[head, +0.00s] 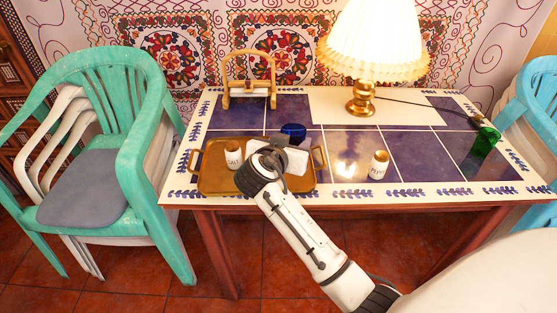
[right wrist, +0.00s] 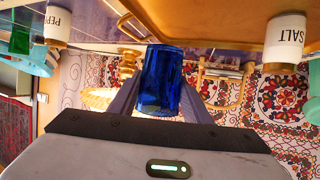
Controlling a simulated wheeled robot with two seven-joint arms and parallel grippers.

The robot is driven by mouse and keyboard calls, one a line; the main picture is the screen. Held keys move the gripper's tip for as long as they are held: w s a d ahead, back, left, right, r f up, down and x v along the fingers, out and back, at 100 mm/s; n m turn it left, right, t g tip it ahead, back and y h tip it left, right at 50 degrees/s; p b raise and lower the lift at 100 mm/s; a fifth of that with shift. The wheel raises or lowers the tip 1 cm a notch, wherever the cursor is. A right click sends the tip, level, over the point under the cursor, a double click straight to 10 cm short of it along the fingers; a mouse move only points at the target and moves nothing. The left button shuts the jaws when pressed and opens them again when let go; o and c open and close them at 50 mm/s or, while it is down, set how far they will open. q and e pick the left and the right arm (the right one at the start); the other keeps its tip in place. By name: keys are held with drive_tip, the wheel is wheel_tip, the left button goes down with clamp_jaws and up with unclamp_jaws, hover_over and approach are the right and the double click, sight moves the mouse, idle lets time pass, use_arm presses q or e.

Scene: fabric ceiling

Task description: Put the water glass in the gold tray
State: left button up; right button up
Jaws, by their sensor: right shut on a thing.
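The water glass is a deep blue tumbler (right wrist: 161,82), held between the two fingers of my right gripper (right wrist: 160,98) in the right wrist view. In the head view the blue glass (head: 293,130) shows just beyond my right gripper (head: 288,146), whose body hides part of it. The gold tray (head: 213,183) lies at the table's front left, and my right wrist covers its right part. The tray also shows along the top of the right wrist view (right wrist: 215,22). I cannot tell the exact gap between glass and tray. My left gripper is out of view.
A salt shaker (head: 233,155) stands in the tray's left part. A pepper shaker (head: 379,165) stands right of the tray. A lit lamp (head: 361,98), a wooden napkin holder (head: 249,90) and a green glass object (head: 484,141) are on the table.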

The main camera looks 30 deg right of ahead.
wheel_tip(320, 180, down, 6)
drive_tip(key=shift+f, duration=0.25)
drive_tip(key=shift+f, duration=0.15)
drive_tip(key=o, duration=1.1)
drive_tip(key=shift+o, duration=0.2)
drive_tip(key=shift+r, duration=0.2)
drive_tip(key=p+v, duration=0.2)
drive_tip(key=v, duration=0.4)
drive_tip(key=shift+s+a+r, duration=0.1)
drive_tip(key=shift+a, duration=0.1)
drive_tip(key=shift+s+a+r+p, duration=0.1)
drive_tip(key=shift+s+a+p, duration=0.2)
drive_tip(key=shift+s+a, duration=0.05)
